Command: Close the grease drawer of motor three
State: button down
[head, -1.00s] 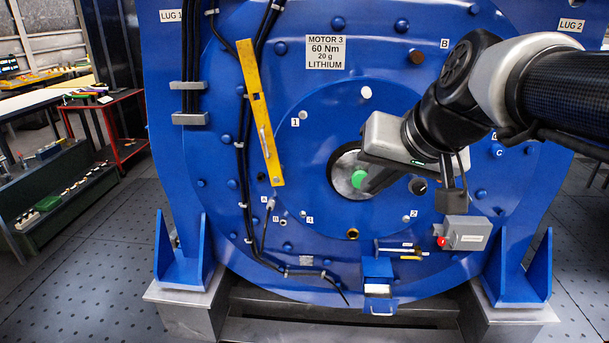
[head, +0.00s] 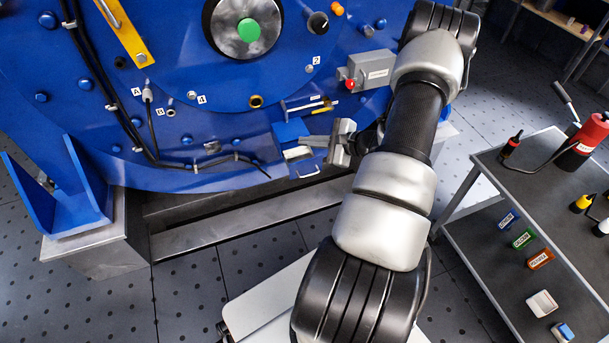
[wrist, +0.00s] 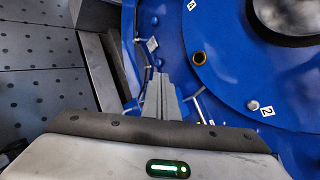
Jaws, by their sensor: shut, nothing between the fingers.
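The big blue motor (head: 180,130) fills the upper left of the head view. Its grease drawer (head: 298,154) sticks out below a blue housing (head: 291,131) at the motor's lower edge, with the pale inside showing and a handle (head: 308,172) at its front. The drawer stands open. My gripper (head: 308,140) is shut and empty, just right of the drawer and housing, with its fingers pointing left. I cannot tell whether they touch it. In the wrist view the shut fingers (wrist: 159,80) point at the motor's lower face and hide most of the drawer area.
A grey box with a red button (head: 370,70) and a small tool rack (head: 308,104) are on the motor above the drawer. A black cable (head: 150,140) runs down its face. The floor at lower left is clear.

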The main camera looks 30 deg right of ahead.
jog(key=s+d+f+m+t+h+b, duration=0.1)
jog(key=s+f+m+h, duration=0.45)
jog(key=f, duration=0.55)
jog(key=s+f+m+t+h, duration=0.1)
jog(key=s+f+m+h, duration=0.2)
jog(key=s+f+m, duration=0.5)
jog(key=w+d+f+b, duration=0.1)
jog(key=w+f+b, duration=0.1)
jog(key=w, duration=0.5)
jog(key=w+d+f+m+b, duration=0.1)
jog(key=w+f+b, duration=0.1)
jog(key=w, duration=0.6)
jog(key=shift+d+f, duration=0.3)
jog(key=shift+f, duration=0.35)
jog(key=shift+y, duration=0.25)
